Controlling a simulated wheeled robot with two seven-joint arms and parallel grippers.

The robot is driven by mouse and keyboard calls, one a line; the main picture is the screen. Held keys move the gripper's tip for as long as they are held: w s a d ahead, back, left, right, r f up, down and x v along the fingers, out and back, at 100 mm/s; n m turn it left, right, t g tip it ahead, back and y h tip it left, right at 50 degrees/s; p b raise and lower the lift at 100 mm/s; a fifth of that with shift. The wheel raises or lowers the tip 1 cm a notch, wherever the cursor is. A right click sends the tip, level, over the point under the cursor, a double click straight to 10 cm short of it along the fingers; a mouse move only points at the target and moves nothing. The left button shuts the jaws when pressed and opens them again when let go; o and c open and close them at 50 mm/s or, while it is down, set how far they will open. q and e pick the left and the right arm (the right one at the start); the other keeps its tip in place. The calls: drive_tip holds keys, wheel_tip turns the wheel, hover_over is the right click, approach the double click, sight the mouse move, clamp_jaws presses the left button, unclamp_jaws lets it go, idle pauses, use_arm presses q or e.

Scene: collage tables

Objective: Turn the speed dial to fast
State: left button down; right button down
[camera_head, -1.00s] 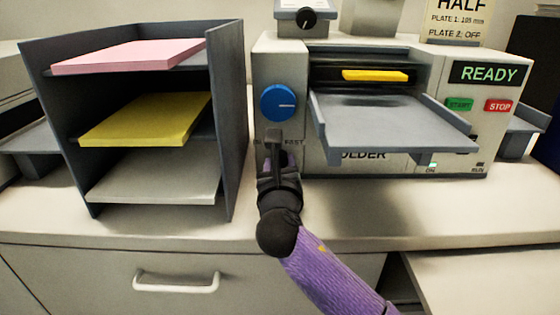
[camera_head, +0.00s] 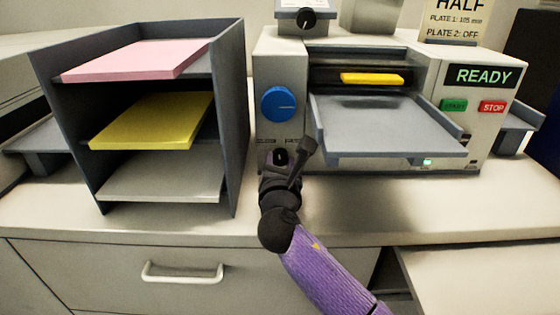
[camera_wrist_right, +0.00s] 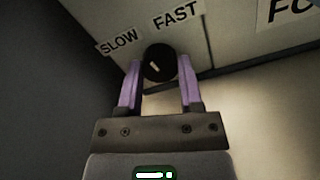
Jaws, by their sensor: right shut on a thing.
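The speed dial is a small black knob (camera_wrist_right: 160,62) with a short white mark, seen in the wrist view. It sits on the machine's front below the labels SLOW (camera_wrist_right: 119,42) and FAST (camera_wrist_right: 176,14). My right gripper (camera_wrist_right: 160,75) has its two purple fingers on either side of the knob, shut on it. In the head view my right gripper (camera_head: 290,157) is at the lower left of the folder machine (camera_head: 265,65) and hides the knob. The gripper looks rolled, its dark end tilted right. My left gripper is not in view.
A large blue dial (camera_head: 278,104) is just above. The grey output tray (camera_head: 385,125) juts out to the right. A paper rack (camera_head: 240,120) with pink, yellow and white sheets stands close on the left. The counter (camera_head: 330,215) in front is clear.

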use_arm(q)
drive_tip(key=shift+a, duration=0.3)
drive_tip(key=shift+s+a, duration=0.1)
use_arm(e)
drive_tip(key=shift+c, duration=1.2)
unclamp_jaws()
drive_tip(key=shift+s, duration=0.25)
drive_tip(key=s+p, duration=0.3)
drive_tip(key=s, duration=0.6)
drive_tip(key=shift+p, duration=0.3)
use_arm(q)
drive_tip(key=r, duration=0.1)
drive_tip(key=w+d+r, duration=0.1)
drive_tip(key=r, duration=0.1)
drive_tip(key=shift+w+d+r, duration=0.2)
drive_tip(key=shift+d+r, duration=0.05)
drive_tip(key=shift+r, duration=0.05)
use_arm(e)
drive_tip(key=shift+s, duration=0.2)
